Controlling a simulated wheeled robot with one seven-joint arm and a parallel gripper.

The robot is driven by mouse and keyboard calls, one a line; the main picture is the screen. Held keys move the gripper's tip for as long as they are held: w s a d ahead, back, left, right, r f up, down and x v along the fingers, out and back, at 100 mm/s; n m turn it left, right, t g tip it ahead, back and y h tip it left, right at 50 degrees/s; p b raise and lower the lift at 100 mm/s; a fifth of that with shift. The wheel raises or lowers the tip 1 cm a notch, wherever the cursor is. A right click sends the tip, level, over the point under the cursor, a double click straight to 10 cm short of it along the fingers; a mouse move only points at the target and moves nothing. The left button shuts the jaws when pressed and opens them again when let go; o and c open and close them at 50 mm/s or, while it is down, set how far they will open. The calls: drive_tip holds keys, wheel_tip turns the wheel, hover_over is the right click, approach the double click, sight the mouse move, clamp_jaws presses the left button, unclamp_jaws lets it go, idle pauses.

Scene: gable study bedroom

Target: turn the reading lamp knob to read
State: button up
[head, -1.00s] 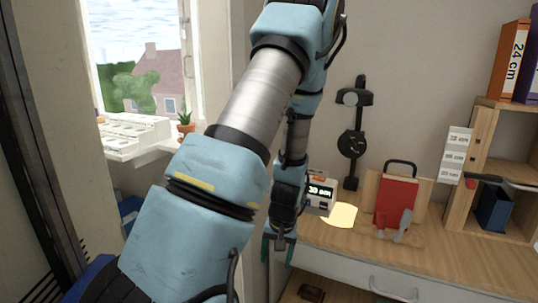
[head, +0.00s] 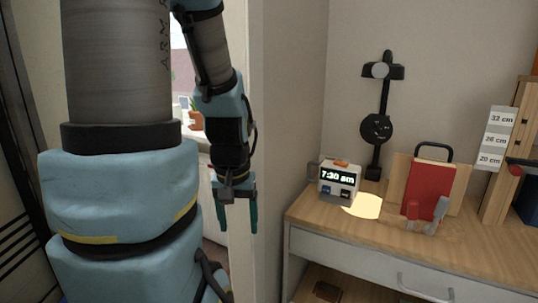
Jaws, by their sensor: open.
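The black reading lamp (head: 385,92) stands upright at the back of the desk, against the wall, in the head view. A round black dial (head: 376,128) sits on its post and looks like the knob. Its markings are too small to read. A pale yellow patch of light lies on the desk in front of the lamp. My gripper (head: 238,217) hangs with its fingers down, open and empty, left of the desk. It is well apart from the lamp and lower in the picture than the dial.
A clock reading 7:30 am (head: 339,180) stands on the desk left of the lamp. A red book-like object (head: 427,190) with a wooden board stands at front right. A shelf unit (head: 508,180) with size labels stands farther right. A wall edge (head: 262,150) is just right of my gripper.

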wheel_tip(320, 180, up, 24)
drive_tip(key=p, duration=2.3)
wheel_tip(320, 180, down, 5)
drive_tip(key=b, duration=0.5)
drive_tip(key=shift+f, duration=0.15)
